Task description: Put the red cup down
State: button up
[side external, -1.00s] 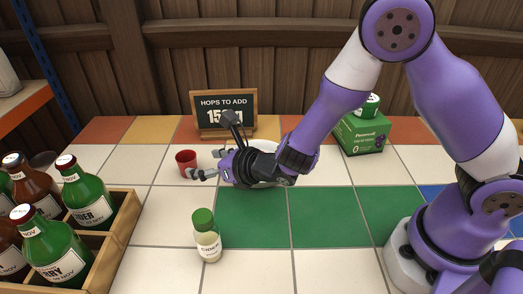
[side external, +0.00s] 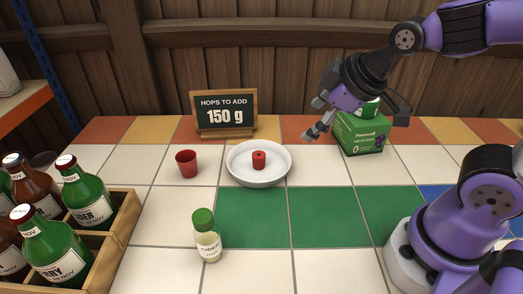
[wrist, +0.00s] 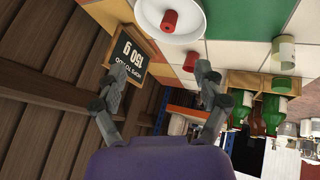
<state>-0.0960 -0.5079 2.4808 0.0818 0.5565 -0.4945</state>
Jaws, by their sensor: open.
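The red cup (side external: 187,164) stands upright on the white tiles, left of a white dish (side external: 236,174), with nothing touching it. In the wrist view a small red shape between the fingers looks like the cup (wrist: 190,62). My gripper (side external: 315,118) is open and empty, raised well to the right of the cup, near a green box. Its spread fingers also show in the wrist view (wrist: 160,72).
A red cylinder (side external: 259,160) sits in the dish. The hops sign (side external: 224,114) reads 150 g. A green box (side external: 360,136) stands at the back right. The green tiles are clear.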

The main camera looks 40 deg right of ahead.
jog(key=s+r+m+g, duration=0.1)
jog(key=s+m, duration=0.5)
jog(key=shift+d+r, duration=0.2)
jog(key=shift+d, duration=0.15)
jog(key=shift+w, duration=0.1)
dwell(0.6)
